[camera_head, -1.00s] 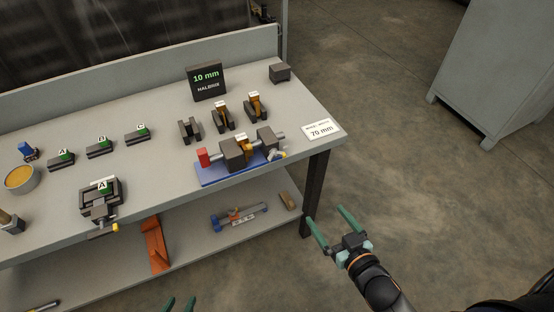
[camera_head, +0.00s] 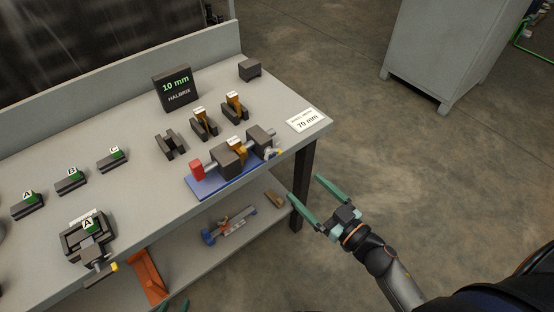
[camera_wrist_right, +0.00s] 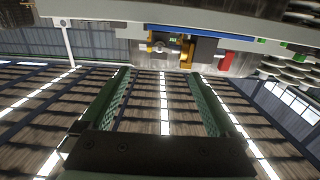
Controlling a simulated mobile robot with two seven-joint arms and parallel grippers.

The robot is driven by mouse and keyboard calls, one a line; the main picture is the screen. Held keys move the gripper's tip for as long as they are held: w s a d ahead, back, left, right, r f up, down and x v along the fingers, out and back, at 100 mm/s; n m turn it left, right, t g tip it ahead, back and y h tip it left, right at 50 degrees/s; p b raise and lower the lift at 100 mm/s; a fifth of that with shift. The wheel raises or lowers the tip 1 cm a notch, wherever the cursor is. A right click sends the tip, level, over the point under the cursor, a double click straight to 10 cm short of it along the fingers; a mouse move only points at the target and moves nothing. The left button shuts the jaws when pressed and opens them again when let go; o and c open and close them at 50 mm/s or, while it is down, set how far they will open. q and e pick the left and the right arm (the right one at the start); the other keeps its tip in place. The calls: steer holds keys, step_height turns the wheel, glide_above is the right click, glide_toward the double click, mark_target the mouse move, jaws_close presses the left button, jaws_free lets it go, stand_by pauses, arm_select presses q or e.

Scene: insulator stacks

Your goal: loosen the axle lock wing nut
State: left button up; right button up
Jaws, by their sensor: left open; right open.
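The axle fixture stands on a blue base (camera_head: 205,187) near the front right of the bench top, with dark blocks (camera_head: 228,160), a red end block (camera_head: 197,170) and an orange-brown labelled piece (camera_head: 236,145). At the axle's right end is a small pale and yellow part (camera_head: 273,153), seemingly the wing nut; its shape is too small to tell. My right gripper (camera_head: 306,188) is open and empty, off the bench's front right edge. The right wrist view shows its open fingers (camera_wrist_right: 160,80) below the fixture's red block (camera_wrist_right: 226,62).
A 10 mm sign (camera_head: 176,88), a 70 mm card (camera_head: 307,120) and several holders share the bench top (camera_head: 145,195). A vise-like block marked A (camera_head: 88,238) stands at front left. Tools lie on the lower shelf (camera_head: 190,262).

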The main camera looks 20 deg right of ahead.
mark_target(275, 157)
steer(key=x, duration=1.2)
steer(key=shift+s, duration=0.1)
steer(key=c, duration=1.4)
